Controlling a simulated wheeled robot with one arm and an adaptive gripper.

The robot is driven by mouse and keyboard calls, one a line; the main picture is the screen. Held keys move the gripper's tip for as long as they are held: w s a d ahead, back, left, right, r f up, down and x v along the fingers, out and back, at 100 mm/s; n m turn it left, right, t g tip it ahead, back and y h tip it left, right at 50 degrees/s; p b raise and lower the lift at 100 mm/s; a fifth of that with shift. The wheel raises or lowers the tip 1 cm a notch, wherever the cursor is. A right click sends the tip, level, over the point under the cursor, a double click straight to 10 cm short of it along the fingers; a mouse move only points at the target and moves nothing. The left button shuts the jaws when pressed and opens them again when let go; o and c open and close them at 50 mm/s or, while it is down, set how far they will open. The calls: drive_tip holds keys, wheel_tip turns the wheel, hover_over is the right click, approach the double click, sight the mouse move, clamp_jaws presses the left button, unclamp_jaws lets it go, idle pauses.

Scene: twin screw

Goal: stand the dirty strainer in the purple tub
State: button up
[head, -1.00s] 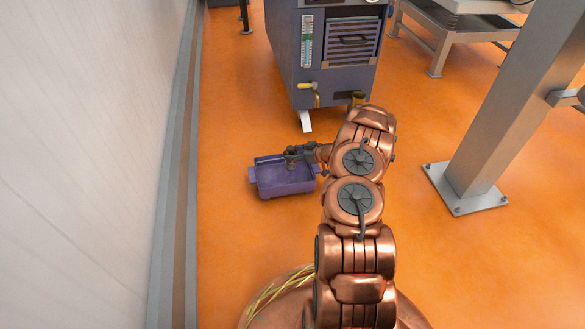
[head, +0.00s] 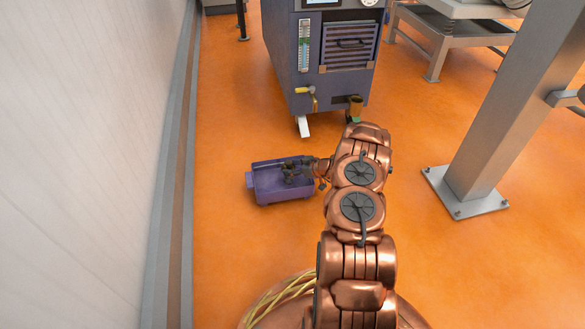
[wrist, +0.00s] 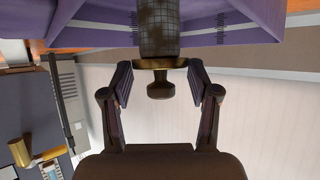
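The purple tub (head: 272,195) sits on the orange floor left of my arm; its walls also show at the top of the wrist view (wrist: 95,38). The dirty strainer (wrist: 158,32), a dark mesh cylinder with a brass rim and a knob, stands at the tub in the wrist view, its mesh between the tub's walls. Its far end is out of frame, so its contact with the tub's bottom is hidden. My gripper (wrist: 160,74) is open, a finger either side of the rim and knob, with gaps showing. In the head view my gripper (head: 301,168) is over the tub, the strainer hard to make out.
A blue-grey machine (head: 298,75) with a brass tap (head: 306,91) stands behind the tub. A white wall (head: 90,150) runs along the left. A steel post (head: 500,120) with a floor plate stands right. Orange floor is clear around the tub.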

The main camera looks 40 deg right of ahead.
drive_tip(key=o, duration=0.4)
drive_tip(key=shift+r, duration=0.15)
